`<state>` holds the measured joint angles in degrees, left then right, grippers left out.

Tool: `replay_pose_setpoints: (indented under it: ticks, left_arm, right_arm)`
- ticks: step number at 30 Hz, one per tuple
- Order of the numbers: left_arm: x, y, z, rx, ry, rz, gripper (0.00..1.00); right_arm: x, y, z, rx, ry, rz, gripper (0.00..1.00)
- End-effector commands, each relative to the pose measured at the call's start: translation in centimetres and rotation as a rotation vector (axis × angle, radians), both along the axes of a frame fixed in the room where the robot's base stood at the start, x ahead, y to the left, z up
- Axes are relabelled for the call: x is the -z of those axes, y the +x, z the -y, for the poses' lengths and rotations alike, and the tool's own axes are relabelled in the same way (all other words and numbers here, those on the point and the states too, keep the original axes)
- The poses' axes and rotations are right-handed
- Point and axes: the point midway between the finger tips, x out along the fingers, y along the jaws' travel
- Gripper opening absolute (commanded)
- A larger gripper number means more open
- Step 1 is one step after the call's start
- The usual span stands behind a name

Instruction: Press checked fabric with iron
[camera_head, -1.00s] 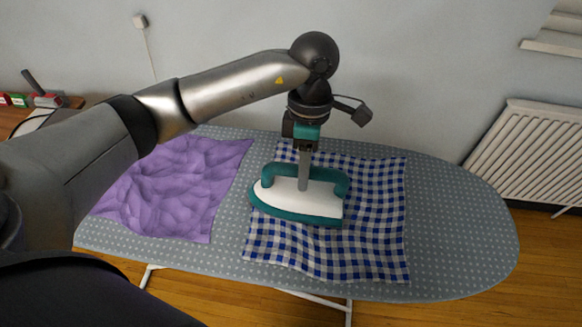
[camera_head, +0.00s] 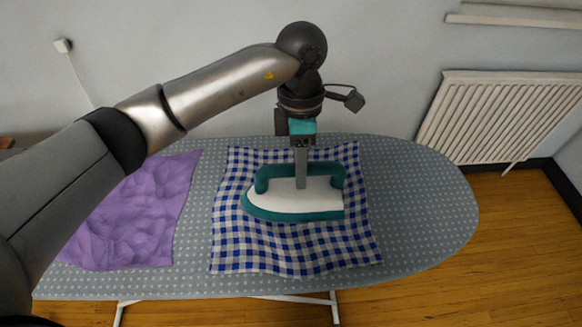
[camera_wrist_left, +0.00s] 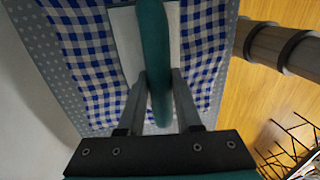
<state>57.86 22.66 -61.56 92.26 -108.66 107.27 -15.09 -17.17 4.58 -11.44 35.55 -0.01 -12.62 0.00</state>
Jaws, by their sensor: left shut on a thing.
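A blue and white checked fabric (camera_head: 300,248) lies on the ironing board, with gentle waves at its edges. A teal and white iron (camera_head: 318,192) sits over the middle of the fabric, its pointed end to the left. I cannot tell whether its sole touches the cloth. My left gripper (camera_head: 301,180) comes down from above and is shut on the iron's handle. In the left wrist view, the two fingers (camera_wrist_left: 155,95) stand on either side of the teal handle (camera_wrist_left: 154,50), with the checked fabric (camera_wrist_left: 90,50) beneath. My right gripper is not in view.
The grey dotted ironing board (camera_head: 425,215) has bare room to the right of the fabric. A crumpled purple cloth (camera_head: 130,215) lies on its left part. A white radiator (camera_head: 495,115) stands by the wall at the right, beyond the board.

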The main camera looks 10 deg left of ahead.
Motion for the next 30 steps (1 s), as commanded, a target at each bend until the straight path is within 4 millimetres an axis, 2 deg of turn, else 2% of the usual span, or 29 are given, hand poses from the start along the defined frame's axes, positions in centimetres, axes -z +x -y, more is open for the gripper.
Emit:
replay_pose_setpoints:
  ticks: [11,30]
  left_arm:
    - [0.2,0.1,0.5,0.002,-0.001,-0.001,0.0]
    - [0.3,1.3,5.8,0.001,-0.001,-0.001,0.0]
  right_arm:
    - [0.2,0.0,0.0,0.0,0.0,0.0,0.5]
    - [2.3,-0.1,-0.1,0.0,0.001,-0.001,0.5]
